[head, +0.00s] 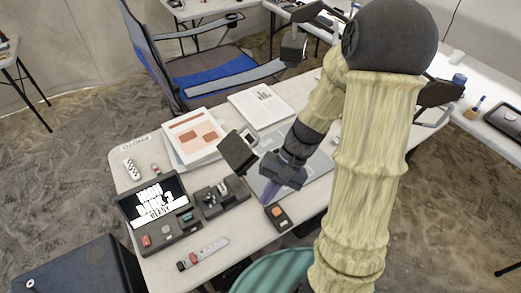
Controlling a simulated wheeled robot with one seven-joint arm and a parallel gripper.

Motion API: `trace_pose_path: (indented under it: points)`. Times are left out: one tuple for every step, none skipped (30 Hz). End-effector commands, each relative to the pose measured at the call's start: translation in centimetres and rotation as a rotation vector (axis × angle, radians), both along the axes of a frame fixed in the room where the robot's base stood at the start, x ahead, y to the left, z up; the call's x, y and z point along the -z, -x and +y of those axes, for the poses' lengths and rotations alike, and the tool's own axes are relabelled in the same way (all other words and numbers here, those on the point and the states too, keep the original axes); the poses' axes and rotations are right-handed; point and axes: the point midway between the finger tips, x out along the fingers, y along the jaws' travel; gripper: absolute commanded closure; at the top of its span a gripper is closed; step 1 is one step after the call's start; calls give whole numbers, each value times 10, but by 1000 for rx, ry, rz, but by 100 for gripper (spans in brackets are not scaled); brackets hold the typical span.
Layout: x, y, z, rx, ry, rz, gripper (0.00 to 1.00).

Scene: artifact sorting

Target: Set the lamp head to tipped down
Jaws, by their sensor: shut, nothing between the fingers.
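My gripper (271,192) is at the end of my arm, over the middle of the near table (158,268). It is shut and empty, with its fingers pointing down above a grey flat panel (318,168). A dark square plate (238,151) is tilted just left of the gripper; it may be the lamp head, but I cannot tell. Whether it touches the gripper is unclear. No lamp stem or base shows clearly, and my arm hides much of the table's right side.
Papers (194,137) lie behind. A blue folding chair (206,75) stands beyond. A strap-like item (204,253) lies in front.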

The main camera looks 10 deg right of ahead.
Motion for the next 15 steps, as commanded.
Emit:
trace_pose_path:
  points:
    - [28,-5,3,43,-82,34,100]
    - [35,-9,6,64,-132,47,100]
    - [43,-15,8,95,-200,64,100]
    - [49,-20,10,118,-253,73,100]
    - [54,-25,12,143,-306,79,100]
    - [61,-32,13,177,-378,85,100]
    - [66,-39,13,202,-435,86,100]
    - [70,-45,13,228,-491,86,100]
    - [76,-54,11,264,-566,81,100]
    - [79,-61,9,291,-623,74,100]
    - [83,-69,6,320,-682,65,100]
    - [87,-80,0,364,-765,47,100]
    - [89,-89,-6,401,-835,28,100]
    - [90,-100,-15,441,-911,3,100]
    - [87,-113,-28,495,-1010,-38,100]
